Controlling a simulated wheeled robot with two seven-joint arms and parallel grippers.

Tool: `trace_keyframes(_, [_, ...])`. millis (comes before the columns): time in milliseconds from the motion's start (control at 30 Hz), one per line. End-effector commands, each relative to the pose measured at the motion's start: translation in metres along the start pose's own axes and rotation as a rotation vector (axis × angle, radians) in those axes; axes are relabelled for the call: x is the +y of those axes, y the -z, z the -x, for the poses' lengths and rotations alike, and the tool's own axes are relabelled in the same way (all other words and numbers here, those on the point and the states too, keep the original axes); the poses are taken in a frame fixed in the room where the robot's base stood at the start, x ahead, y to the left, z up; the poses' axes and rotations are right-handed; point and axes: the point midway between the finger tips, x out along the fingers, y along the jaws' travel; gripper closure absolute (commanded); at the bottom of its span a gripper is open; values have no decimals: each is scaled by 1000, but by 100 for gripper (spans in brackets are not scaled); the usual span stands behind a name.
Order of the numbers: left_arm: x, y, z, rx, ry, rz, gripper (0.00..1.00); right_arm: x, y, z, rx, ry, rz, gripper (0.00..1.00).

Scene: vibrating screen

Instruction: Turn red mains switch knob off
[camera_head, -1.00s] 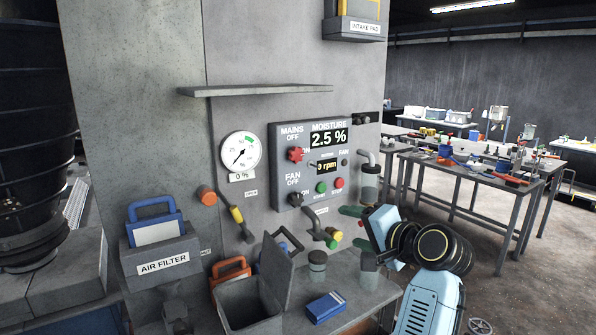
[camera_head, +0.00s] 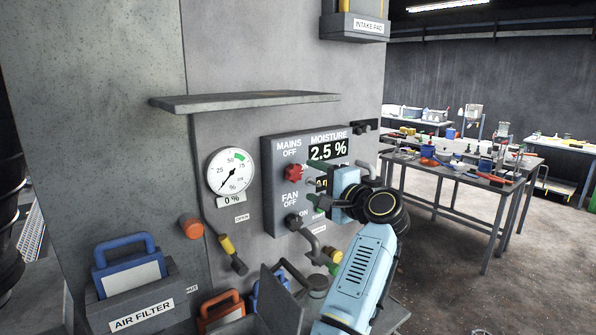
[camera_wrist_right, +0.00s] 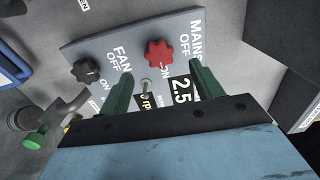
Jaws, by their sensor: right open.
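The red mains switch knob (camera_head: 293,172) is on the grey control panel (camera_head: 272,215), below the "MAINS OFF" label and left of the moisture display. My right gripper (camera_head: 314,190) is in front of the panel, its green fingers just right of and below the red knob. In the right wrist view the red knob (camera_wrist_right: 160,52) lies beyond the fingertips and between their lines, apart from both. The right gripper (camera_wrist_right: 160,82) is open and empty. Its arm hides the panel's lower right part. The left gripper does not show.
The black fan knob (camera_head: 292,221) is below the red knob. A grey shelf (camera_head: 245,101) juts out above the panel. A gauge (camera_head: 231,171) and pipes with coloured handles are at the left and below.

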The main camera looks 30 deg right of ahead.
Motion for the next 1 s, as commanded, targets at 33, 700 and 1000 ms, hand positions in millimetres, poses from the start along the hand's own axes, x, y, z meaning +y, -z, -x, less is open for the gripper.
trace_keyframes(33, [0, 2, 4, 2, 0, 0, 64, -2, -1, -10, -3, -1, -2, 35])
trace_keyframes(700, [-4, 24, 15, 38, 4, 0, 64, 0, 0, -66, 1, -1, 2, 35])
trace_keyframes(1000, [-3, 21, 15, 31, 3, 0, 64, 1, 0, -66, 1, -1, 2, 58])
